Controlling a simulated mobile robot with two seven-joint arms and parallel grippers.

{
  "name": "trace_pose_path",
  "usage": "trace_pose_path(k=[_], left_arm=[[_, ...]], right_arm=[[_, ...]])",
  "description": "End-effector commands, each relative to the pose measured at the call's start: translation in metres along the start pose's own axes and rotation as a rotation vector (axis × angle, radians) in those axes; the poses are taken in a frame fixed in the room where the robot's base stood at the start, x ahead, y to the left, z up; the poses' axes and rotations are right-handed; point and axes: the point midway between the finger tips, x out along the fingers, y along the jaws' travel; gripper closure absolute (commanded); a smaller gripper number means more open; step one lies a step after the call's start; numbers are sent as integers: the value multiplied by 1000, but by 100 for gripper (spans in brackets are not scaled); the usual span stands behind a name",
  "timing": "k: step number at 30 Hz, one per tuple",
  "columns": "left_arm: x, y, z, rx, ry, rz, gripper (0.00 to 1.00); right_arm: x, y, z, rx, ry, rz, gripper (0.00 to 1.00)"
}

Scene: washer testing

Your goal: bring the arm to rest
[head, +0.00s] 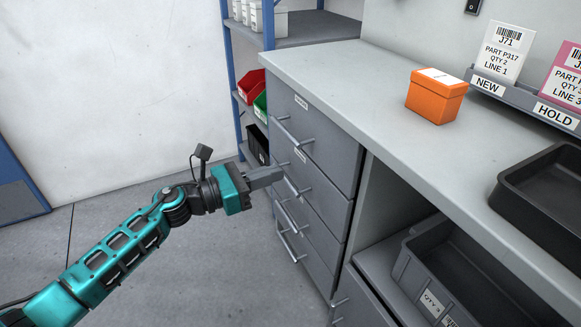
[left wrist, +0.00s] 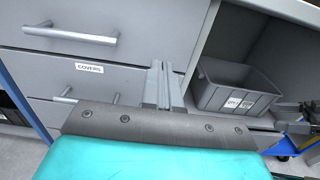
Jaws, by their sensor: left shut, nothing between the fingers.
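My left arm reaches in from the left in the head view, teal and dark grey. My left gripper (head: 266,176) is shut and empty. In the head view it overlaps the front of the grey drawer unit (head: 333,143), near the bar handles; I cannot tell whether it touches them. In the left wrist view the shut fingers (left wrist: 162,85) point toward the drawer fronts, beside a drawer labelled COVERS (left wrist: 112,80). All the drawers that show look closed. My right gripper does not show in the head view.
An orange box (head: 436,97) and a black tray (head: 545,190) stand on the counter (head: 400,130). A grey bin (head: 415,262) sits in the open bay below it. A blue-framed shelf (head: 236,70) with bins stands behind. The floor at left is clear.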

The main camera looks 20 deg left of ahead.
Motion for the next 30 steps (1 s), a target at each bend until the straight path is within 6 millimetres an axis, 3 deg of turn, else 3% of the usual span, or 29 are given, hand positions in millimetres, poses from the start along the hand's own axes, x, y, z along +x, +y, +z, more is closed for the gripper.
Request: trace_pose_path(k=[4,10,14,17,23,26,30], left_arm=[[-13,0,0,-1,2,-1,100],[-16,-1,0,-6,-2,0,100],[-14,-9,-2,-171,-44,38,100],[-14,-22,-7,-508,-126,116,100],[-28,-56,-47,-1531,-340,353,100],[-39,-82,-77,-2029,-436,485,100],[-52,-133,-115,-2634,-555,689,100]], right_arm=[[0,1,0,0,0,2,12],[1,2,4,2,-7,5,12],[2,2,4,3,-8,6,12],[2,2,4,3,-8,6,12],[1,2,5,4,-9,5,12],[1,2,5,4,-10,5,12],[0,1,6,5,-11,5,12]])
